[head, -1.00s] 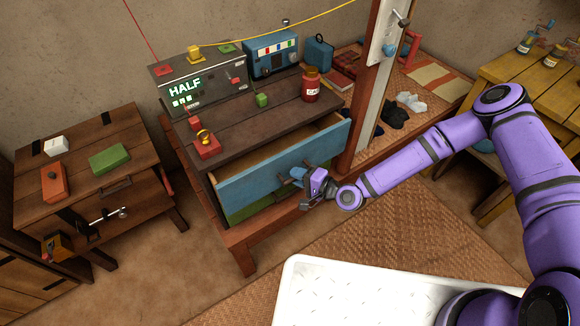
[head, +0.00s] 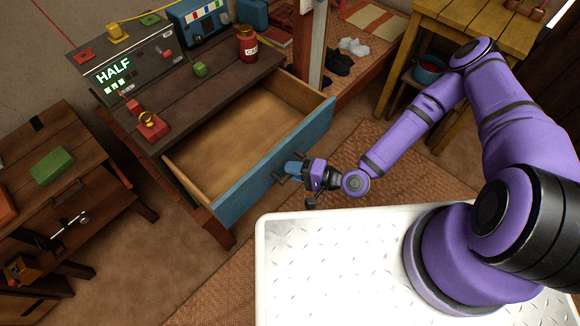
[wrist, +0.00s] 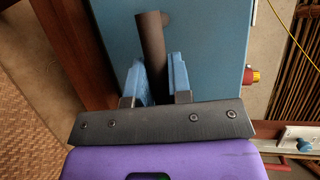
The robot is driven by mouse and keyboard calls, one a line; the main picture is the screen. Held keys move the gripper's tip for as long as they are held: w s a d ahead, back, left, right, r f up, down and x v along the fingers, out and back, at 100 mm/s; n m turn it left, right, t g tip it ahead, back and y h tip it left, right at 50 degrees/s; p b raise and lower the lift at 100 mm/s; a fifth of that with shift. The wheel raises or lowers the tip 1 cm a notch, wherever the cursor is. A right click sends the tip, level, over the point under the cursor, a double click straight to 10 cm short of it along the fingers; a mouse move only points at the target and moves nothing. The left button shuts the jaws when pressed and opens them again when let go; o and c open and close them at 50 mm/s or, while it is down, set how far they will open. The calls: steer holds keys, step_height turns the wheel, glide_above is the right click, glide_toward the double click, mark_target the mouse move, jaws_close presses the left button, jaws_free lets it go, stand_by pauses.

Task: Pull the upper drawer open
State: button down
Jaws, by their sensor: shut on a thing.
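The upper drawer (head: 245,178) has a blue front and a bare wooden inside. It stands well out of the dark wooden cabinet (head: 165,125), and its inside looks empty. My gripper (head: 290,171) is at the middle of the drawer front, shut on the drawer's dark bar handle. In the wrist view the blue fingers (wrist: 164,78) stand on both sides of the handle (wrist: 150,40), with the blue drawer front (wrist: 205,45) behind. The lower drawer is hidden beneath the upper one.
My white base is close in front.

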steer(key=c, duration=1.1)
jaws_free()
steer(key=shift+d, duration=0.1)
steer(key=v, duration=1)
steer(key=shift+s+d, duration=0.15)
steer(key=shift+d, duration=0.15)
